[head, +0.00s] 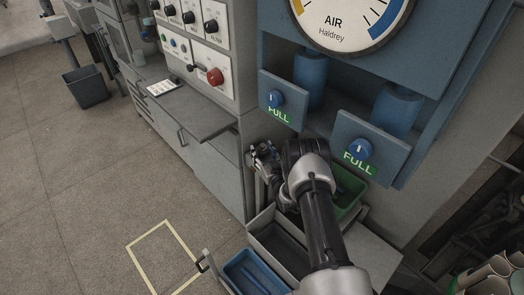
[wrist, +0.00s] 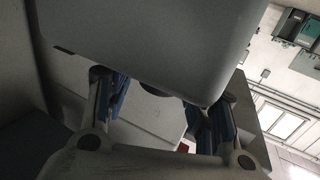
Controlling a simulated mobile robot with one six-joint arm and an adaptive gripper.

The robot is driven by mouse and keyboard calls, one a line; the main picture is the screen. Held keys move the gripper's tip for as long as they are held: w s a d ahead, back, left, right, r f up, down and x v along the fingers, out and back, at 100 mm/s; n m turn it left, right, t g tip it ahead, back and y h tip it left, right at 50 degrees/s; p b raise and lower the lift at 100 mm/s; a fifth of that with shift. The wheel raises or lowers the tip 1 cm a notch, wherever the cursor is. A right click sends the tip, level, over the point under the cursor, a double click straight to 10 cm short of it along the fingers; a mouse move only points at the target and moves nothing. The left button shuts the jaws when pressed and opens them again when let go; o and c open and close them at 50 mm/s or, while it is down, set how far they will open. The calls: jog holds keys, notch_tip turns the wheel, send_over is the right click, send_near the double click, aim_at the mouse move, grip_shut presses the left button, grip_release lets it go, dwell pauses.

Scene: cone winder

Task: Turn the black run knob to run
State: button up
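Several black knobs (head: 211,26) sit on white plates of the grey control cabinet at the top of the head view. Their labels are too small to tell which is the run knob. My gripper (head: 263,153) is low beside the cabinet's right side, below and right of the knobs and well apart from them. In the wrist view my gripper (wrist: 163,100) has its two blue-padded fingers spread wide, with nothing held between them. A large grey surface fills the top of that view. No black knob can be made out there.
A red knob (head: 215,76) sits below the black ones, above a grey shelf (head: 190,113). A grey bin (head: 275,245) and blue bin (head: 252,272) lie below.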

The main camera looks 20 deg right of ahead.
jog(key=c, duration=0.9)
